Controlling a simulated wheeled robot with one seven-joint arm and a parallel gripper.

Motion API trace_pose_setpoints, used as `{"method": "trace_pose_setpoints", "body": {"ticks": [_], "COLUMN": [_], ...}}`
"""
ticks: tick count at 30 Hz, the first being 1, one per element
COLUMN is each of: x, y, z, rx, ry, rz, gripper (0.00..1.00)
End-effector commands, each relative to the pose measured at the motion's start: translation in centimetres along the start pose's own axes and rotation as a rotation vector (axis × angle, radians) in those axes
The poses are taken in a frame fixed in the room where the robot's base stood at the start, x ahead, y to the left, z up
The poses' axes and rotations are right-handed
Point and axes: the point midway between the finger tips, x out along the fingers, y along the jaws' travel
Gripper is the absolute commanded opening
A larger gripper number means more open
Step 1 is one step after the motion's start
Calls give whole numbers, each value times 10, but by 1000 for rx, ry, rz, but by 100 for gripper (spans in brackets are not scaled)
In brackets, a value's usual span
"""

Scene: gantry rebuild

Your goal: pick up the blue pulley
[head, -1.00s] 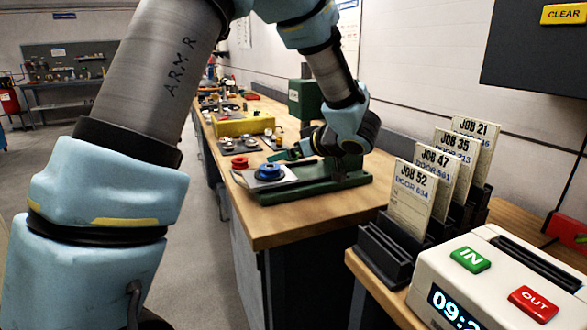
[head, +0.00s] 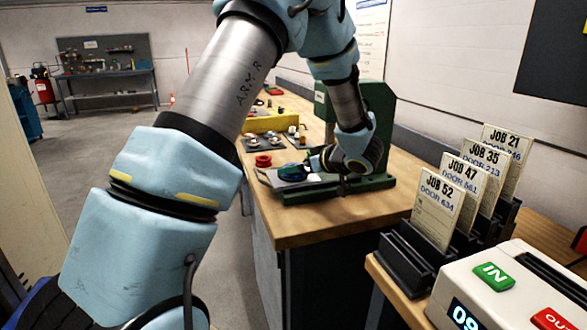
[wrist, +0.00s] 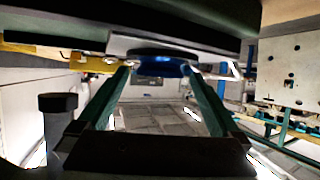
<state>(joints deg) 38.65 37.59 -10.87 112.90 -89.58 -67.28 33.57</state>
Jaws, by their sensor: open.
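The blue pulley (wrist: 160,68) shows in the wrist view near the top middle, between the tips of my gripper's two green fingers. My gripper (wrist: 157,74) is open, with one finger on each side of the pulley; I cannot tell whether they touch it. In the head view, my gripper (head: 298,172) is low over the pale plate on the green press base, and it largely covers the pulley there.
A red pulley (head: 263,160) lies just left of the plate. The green press (head: 376,120) stands close behind my wrist. A yellow bin (head: 262,124) and small parts are farther along the bench. Job cards (head: 437,208) stand at the right.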

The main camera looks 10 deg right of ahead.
Motion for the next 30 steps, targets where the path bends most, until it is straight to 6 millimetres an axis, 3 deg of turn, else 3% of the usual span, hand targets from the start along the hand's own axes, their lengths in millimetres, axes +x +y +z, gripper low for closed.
{"method": "trace_pose_setpoints", "body": {"ticks": [10,30], "x": [7,7], "y": [0,0], "z": [0,0], "rx": [1,1], "ry": [0,0], "rz": [2,2], "gripper": [98,22]}}
